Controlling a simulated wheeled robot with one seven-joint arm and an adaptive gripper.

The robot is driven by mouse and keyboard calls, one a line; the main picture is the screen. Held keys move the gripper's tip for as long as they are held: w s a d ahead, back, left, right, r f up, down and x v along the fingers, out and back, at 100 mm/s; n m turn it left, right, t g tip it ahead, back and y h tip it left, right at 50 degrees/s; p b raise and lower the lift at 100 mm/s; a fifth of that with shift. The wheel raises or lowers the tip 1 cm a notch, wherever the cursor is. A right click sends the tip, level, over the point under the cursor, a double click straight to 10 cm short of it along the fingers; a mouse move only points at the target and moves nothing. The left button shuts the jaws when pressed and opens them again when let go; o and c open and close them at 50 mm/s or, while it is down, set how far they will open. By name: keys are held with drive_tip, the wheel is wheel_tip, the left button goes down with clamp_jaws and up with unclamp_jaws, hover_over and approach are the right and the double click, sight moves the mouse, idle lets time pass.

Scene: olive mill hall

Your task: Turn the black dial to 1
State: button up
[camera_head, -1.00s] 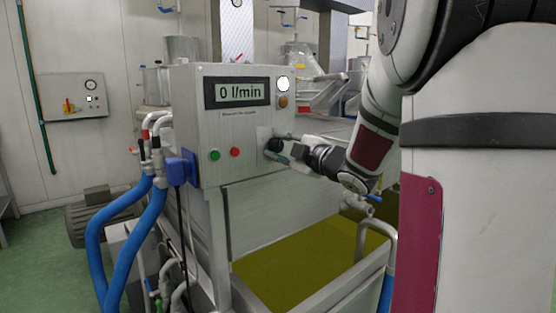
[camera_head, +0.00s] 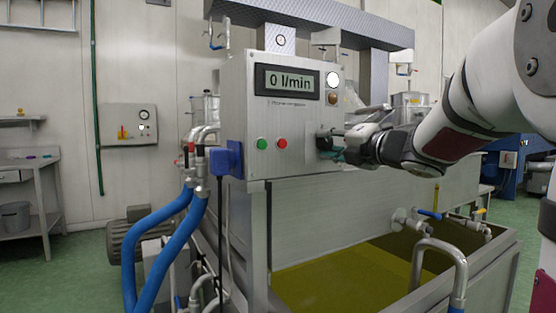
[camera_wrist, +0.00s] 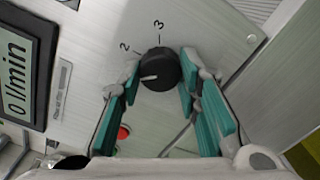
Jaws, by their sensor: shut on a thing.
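The black dial (camera_wrist: 160,66) is on the front panel of a grey control box (camera_head: 262,110). In the wrist view its white mark points left and slightly down, below the printed 2; a 3 stands above the dial. No printed 1 is visible; my left finger covers part of that side. My gripper (camera_wrist: 158,74) has its teal-padded fingers on either side of the dial and is shut on it. In the head view my gripper (camera_head: 333,146) reaches the panel from the right and mostly hides the dial. The display (camera_head: 287,82) reads 0 l/min.
A green button (camera_head: 262,143) and a red button (camera_head: 282,143) sit left of the dial. Blue hoses (camera_head: 160,245) hang at the box's left. A metal tank (camera_head: 470,285) with olive-coloured liquid lies below, with taps at its right.

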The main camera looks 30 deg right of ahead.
drive_tip(key=shift+f+n+b, duration=0.2)
drive_tip(key=shift+n+b, duration=1.75)
drive_tip(key=shift+n, duration=0.05)
drive_tip(key=o, duration=1.1)
drive_tip(key=shift+o, duration=0.2)
drive_tip(key=shift+r, duration=0.1)
drive_tip(key=s, duration=1.2)
drive_tip(key=shift+d, duration=0.25)
